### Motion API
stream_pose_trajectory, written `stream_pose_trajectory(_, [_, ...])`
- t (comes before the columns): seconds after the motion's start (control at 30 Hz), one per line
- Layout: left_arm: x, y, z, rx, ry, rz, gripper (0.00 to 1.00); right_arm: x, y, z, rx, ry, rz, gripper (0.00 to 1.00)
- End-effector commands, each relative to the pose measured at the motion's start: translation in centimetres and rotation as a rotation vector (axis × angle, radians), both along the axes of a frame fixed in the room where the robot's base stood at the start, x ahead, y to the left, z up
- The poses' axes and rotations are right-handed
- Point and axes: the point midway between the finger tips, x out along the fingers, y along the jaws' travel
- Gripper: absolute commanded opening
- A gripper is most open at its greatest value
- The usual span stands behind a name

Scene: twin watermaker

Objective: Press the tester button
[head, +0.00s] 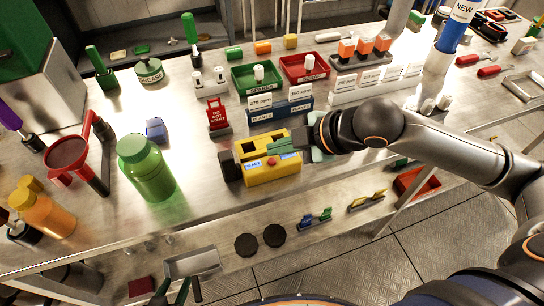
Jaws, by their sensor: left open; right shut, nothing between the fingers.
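The tester appears to be the yellow box (272,175) on the metal bench, with dark openings in its top and blue labels along its front edge. A small red button (271,161) shows between the labels. My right gripper (276,146) comes in from the right, shut and empty, its green fingers over the back of the box top. I cannot tell whether the fingertips touch the box; they seem behind the red button. My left gripper (177,287) is at the bottom edge, open and empty, well away from the box; its arm is out of view.
A green bottle (147,170) and a blue block (155,129) stand left of the box. A red tag stand (218,116) and blue label rack (280,111) stand behind it. Green (257,78) and red (304,68) trays sit further back.

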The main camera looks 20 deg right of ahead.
Motion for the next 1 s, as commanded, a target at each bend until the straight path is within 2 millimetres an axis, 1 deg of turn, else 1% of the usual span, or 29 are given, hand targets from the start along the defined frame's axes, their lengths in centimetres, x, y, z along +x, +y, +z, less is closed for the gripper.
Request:
stream_pose_trajectory(0.03, [-0.3,0.5,-0.5,0.007,0.003,0.009,0.50,0.0,0.0,0.0,0.000,0.000,0.000,0.00])
stream_pose_trajectory(0.07, [-0.6,0.9,0.0,0.011,0.010,0.015,0.50,0.0,0.0,0.8,0.000,0.000,0.000,0.00])
stream_pose_trajectory(0.13, [-1.0,1.2,0.2,0.018,0.024,0.020,0.50,0.0,0.0,1.5,0.000,0.000,0.000,0.00])
stream_pose_trajectory(0.4, [-0.7,0.9,3.5,0.012,0.013,0.017,0.50,0.0,0.0,3.6,-0.001,0.000,-0.001,0.00])
stream_pose_trajectory(0.7, [-0.5,0.8,6.6,0.010,0.009,0.015,0.50,0.0,0.0,5.9,0.000,0.001,0.001,0.00])
stream_pose_trajectory(0.8, [-0.5,0.8,7.1,0.010,0.010,0.015,0.50,0.0,0.0,6.2,0.000,0.000,0.000,0.00])
stream_pose_trajectory(1.0, [-0.5,0.8,6.8,0.010,0.011,0.015,0.50,0.0,0.0,6.0,0.000,0.000,0.000,0.00])
